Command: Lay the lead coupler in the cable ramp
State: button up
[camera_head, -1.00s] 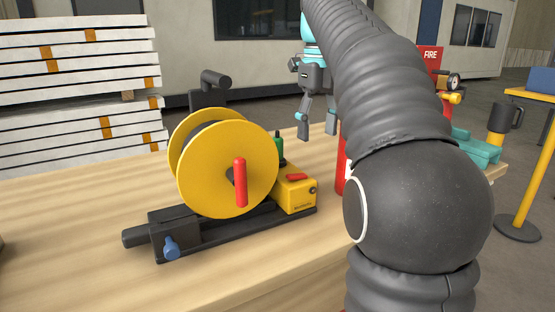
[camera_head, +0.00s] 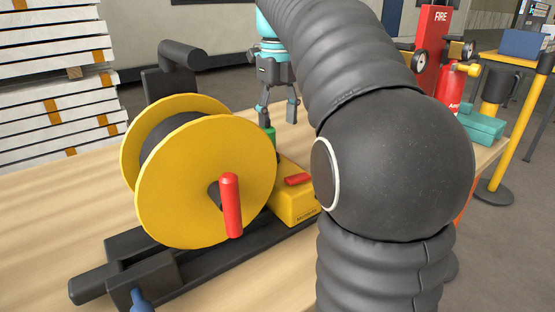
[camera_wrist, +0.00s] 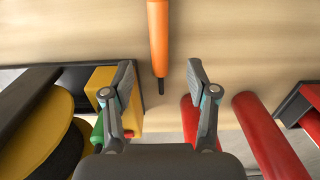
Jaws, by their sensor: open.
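My gripper (camera_head: 278,114) hangs fingers-down beyond the yellow box of the cable reel. The yellow cable reel (camera_head: 205,185) has a red handle and stands on a black base (camera_head: 230,255) on the wooden table. I cannot make out the cable ramp for certain in either view.
A yellow box (camera_head: 295,205) with a red switch adjoins the reel. Red cylinders (camera_wrist: 268,135) stand close to the right finger in the wrist view. A red fire cabinet (camera_head: 433,50) and a teal case (camera_head: 482,125) are at right. Bare tabletop (camera_wrist: 225,40) lies ahead.

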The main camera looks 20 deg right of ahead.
aim_at(279, 150)
jog(key=shift+s+f+b, duration=0.2)
jog(key=shift+f+b, duration=0.4)
jog(key=shift+f, duration=3.2)
grip_shut()
